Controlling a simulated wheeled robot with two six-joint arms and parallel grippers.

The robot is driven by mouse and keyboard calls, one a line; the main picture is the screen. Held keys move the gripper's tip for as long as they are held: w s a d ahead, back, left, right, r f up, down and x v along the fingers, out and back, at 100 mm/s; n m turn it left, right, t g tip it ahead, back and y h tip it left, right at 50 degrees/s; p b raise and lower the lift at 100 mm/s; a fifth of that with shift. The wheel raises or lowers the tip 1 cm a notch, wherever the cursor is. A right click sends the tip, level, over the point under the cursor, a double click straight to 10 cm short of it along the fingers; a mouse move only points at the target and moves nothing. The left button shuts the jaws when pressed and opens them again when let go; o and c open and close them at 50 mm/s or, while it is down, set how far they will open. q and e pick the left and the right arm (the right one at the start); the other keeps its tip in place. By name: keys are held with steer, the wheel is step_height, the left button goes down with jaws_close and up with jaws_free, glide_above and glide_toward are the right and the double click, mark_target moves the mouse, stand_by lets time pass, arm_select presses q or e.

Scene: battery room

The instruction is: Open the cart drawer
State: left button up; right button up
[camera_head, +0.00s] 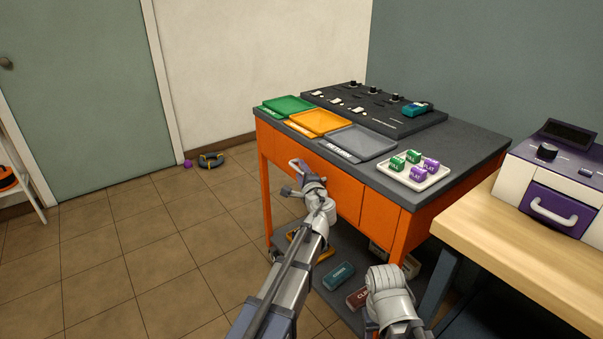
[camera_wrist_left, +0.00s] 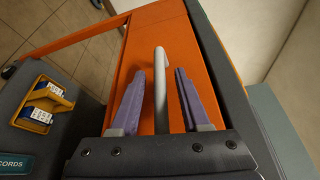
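The orange cart (camera_head: 403,215) has a dark grey top and a drawer front (camera_head: 335,188) that looks flush with the cart body. A pale bar handle (camera_head: 293,163) is on the drawer front, partly behind my left gripper (camera_head: 297,185). In the left wrist view the handle (camera_wrist_left: 160,80) runs between the two purple fingers of my left gripper (camera_wrist_left: 159,88). The fingers are spread, with a gap showing on each side of the handle. Only part of my right arm shows at the bottom of the head view; its gripper is not visible.
On the cart top are green (camera_head: 288,106), orange (camera_head: 321,122) and grey (camera_head: 354,142) trays, a dark panel (camera_head: 375,112) and a white tray (camera_head: 444,175) of small blocks. A wooden bench (camera_head: 520,243) stands close on the right. The floor at left is mostly clear.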

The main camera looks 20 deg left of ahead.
arm_select(q)
jaws_close()
stand_by(1.2)
